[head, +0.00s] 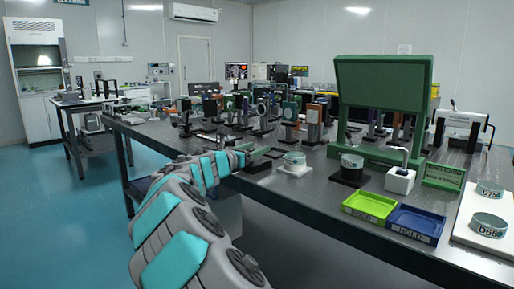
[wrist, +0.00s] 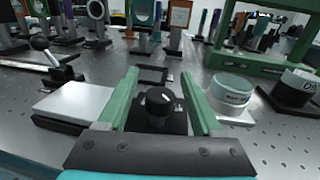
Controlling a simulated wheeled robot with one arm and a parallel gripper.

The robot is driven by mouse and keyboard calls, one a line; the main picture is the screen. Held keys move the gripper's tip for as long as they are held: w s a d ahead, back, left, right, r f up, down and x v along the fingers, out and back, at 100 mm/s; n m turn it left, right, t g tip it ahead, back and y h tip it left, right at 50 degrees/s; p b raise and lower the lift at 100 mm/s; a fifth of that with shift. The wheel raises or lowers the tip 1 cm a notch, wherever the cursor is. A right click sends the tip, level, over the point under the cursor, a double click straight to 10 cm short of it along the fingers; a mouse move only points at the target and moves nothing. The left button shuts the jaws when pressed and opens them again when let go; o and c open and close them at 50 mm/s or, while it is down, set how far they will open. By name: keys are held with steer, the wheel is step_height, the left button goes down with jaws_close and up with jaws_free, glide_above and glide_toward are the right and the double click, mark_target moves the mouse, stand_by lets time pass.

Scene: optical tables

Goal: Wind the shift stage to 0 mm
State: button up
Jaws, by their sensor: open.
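My gripper (wrist: 160,76) shows in the wrist view with its two green fingers apart. A round black knob (wrist: 160,103) on a dark block stands between the fingers, with space visible on both sides. I cannot tell whether any finger touches it. It looks like the winding knob of the shift stage, but no scale or reading is legible. A pale flat plate (wrist: 75,104) lies just left of the fingers. In the head view my gripper (head: 266,154) is low over the table's near edge, and the knob cannot be made out there.
A pale green labelled cup (wrist: 231,90) on a white base stands close right of the fingers. A ball-topped lever (wrist: 42,45) is at left. Optics mounts crowd the table behind. Green (head: 370,205) and blue (head: 415,223) trays lie at the table's front right.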

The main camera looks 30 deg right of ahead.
steer(key=shift+w+d, duration=0.25)
steer(key=shift+d, duration=0.25)
jaws_close()
stand_by(0.3)
